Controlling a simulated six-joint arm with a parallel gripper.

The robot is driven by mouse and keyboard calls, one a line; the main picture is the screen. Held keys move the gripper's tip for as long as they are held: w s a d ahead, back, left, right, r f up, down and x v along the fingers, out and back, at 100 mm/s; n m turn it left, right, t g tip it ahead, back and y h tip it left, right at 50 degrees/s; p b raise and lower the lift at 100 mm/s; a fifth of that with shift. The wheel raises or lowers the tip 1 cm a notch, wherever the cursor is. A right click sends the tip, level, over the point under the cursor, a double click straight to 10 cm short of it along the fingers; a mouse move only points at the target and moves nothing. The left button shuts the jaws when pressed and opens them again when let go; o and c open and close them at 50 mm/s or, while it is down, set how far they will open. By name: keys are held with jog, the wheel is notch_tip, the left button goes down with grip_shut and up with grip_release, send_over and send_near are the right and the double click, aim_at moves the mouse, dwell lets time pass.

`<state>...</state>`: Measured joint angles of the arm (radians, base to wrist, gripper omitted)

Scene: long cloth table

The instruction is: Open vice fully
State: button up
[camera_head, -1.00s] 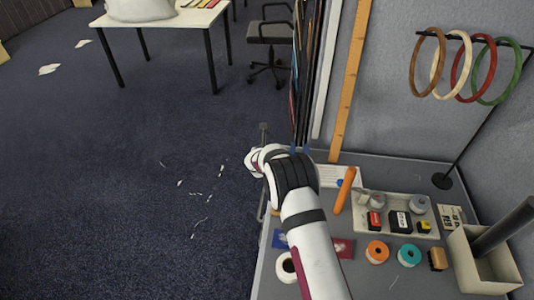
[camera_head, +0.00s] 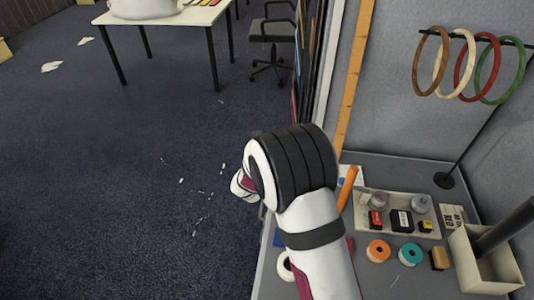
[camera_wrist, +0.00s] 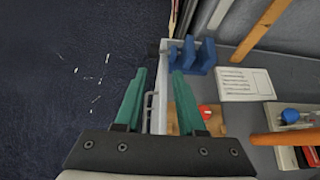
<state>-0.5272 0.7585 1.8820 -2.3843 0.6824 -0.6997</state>
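In the wrist view, a blue piece with upright plates (camera_wrist: 190,56) stands at the far table edge; it looks like the vice, though its jaw gap is hard to make out. A thin grey metal bar (camera_wrist: 149,112) shows along the table's left edge, between my fingers. My gripper (camera_wrist: 159,72) has two teal fingers, apart with nothing held between them. The right fingertip appears just in front of the blue piece; I cannot tell whether they touch. In the head view my arm hides the fingers and the vice.
A tray (camera_head: 432,234) of small items, an orange tape roll (camera_head: 378,251), a teal roll (camera_head: 410,254) and a beige box (camera_head: 487,277) occupy the table's right. An orange stick (camera_head: 347,188) lies beside my arm. Coloured rings (camera_head: 487,68) hang on a stand. Left of the table is open floor.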

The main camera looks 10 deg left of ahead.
jog(key=w+f, duration=0.3)
jog(key=w, duration=0.1)
jog(key=w+f+t, duration=0.1)
jog(key=w+f, duration=0.1)
jog(key=w, duration=0.2)
jog(key=w+f+t, duration=0.1)
jog(key=w+f, duration=0.2)
jog(key=w, duration=0.1)
jog(key=shift+w+a+f+y, duration=0.2)
jog(key=shift+a+f+y, duration=0.1)
jog(key=shift+a+f, duration=0.05)
jog(key=shift+c, duration=0.3)
grip_shut()
